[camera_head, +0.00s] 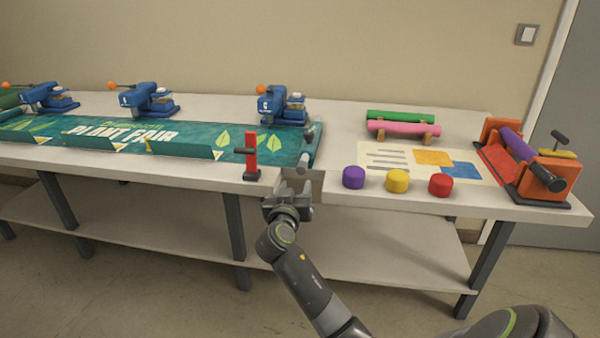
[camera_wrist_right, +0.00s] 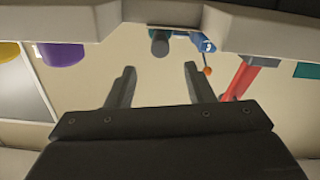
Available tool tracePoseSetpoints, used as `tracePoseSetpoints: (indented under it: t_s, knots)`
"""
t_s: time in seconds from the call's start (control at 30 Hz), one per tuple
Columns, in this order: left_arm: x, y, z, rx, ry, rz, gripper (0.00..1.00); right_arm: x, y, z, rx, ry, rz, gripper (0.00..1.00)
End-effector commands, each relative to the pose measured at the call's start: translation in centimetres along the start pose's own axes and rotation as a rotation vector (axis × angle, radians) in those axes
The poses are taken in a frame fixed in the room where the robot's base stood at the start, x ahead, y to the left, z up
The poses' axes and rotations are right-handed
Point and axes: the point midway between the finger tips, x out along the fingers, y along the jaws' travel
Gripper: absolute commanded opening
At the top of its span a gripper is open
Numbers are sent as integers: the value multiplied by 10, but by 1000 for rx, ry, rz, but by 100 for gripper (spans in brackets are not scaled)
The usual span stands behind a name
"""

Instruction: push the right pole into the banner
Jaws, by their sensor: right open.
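The teal banner (camera_head: 190,140) lettered "PLANT FAIR" lies along the left table. The right pole (camera_head: 303,161) is a grey rod at the banner's right end, its near end at the table's front edge. How far it sits in the banner I cannot tell. In the right wrist view the pole's round end (camera_wrist_right: 159,46) shows beyond and between the fingers. My right gripper (camera_head: 288,207) is just in front of the table edge, close to the pole's near end. It is open and empty, and its fingers (camera_wrist_right: 160,86) are apart. My left gripper is not in view.
A red clamp (camera_head: 251,155) stands just left of the pole. Purple (camera_head: 353,177), yellow (camera_head: 397,181) and red (camera_head: 440,185) round pieces line the right table's front edge. A blue press (camera_head: 280,105) stands behind the banner. A narrow gap separates the tables.

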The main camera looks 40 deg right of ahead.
Motion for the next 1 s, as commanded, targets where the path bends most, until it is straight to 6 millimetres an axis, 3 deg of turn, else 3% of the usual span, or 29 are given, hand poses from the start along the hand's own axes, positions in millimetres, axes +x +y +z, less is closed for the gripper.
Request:
tracePoseSetpoints:
  t_s: [0.2, 0.4, 0.87, 1.0]
  knots:
    - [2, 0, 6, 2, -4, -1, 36, 42, 0, -1, -2, 1, 1, 48]
    - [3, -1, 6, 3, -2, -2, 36, 67, 0, 0, -1, 0, 0, 48]
    - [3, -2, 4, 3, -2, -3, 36, 79, 0, 0, 2, 0, -1, 48]
    - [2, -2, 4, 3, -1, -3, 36, 79, 0, 0, 2, 0, -1, 33]
